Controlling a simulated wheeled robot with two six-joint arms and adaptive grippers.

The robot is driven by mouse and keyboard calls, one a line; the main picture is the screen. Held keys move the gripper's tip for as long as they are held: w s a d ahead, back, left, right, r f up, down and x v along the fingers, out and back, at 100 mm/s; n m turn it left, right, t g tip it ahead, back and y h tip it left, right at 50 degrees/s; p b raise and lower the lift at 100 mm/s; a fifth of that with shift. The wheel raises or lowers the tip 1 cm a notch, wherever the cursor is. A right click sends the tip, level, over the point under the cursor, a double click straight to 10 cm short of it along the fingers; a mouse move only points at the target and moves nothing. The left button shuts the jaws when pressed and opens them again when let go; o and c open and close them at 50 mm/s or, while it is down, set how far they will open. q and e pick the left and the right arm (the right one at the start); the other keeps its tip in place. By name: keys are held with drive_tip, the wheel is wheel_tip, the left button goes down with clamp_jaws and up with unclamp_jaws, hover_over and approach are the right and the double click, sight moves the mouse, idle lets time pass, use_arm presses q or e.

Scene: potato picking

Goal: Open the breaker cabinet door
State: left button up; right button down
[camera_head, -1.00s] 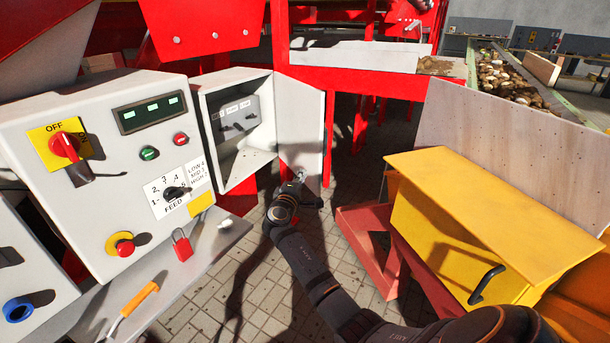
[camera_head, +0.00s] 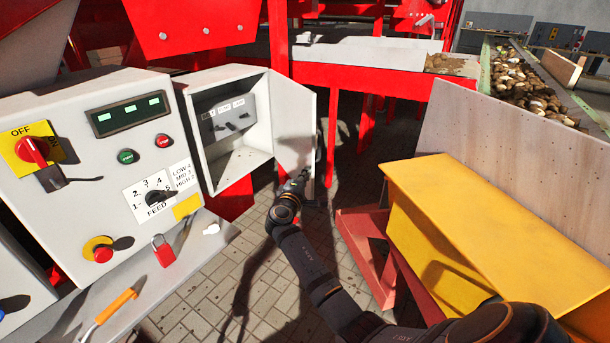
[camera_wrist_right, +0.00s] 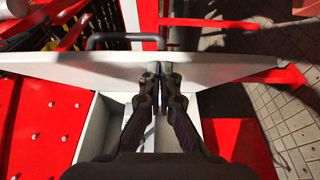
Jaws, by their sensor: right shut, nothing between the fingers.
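The breaker cabinet (camera_head: 222,165) is a light grey box beside the control panel in the head view, with several breakers (camera_head: 232,118) inside. Its door (camera_head: 294,115) stands open, swung out to the right. My right gripper (camera_head: 305,176) is at the door's lower part, partly hidden by my arm. In the right wrist view, my right gripper (camera_wrist_right: 157,72) is shut and empty, its fingertips at the inner side of the door (camera_wrist_right: 220,74). A dark handle (camera_wrist_right: 125,39) shows beyond the door there. Whether the fingertips touch the door is hard to tell. My left gripper is not in view.
A control panel (camera_head: 80,190) with knobs and buttons stands left of the cabinet. A red padlock (camera_head: 163,253) and an orange-handled tool (camera_head: 117,305) lie on the shelf below. A yellow box (camera_head: 450,215) is on the right; tiled floor shows between.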

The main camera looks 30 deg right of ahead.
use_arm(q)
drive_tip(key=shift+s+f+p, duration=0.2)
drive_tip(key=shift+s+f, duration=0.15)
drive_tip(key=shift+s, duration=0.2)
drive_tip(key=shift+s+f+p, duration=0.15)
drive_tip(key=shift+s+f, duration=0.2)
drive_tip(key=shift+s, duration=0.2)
use_arm(e)
drive_tip(key=d+n+t+y, duration=0.3)
drive_tip(key=d, duration=1.2)
drive_tip(key=shift+s, duration=0.35)
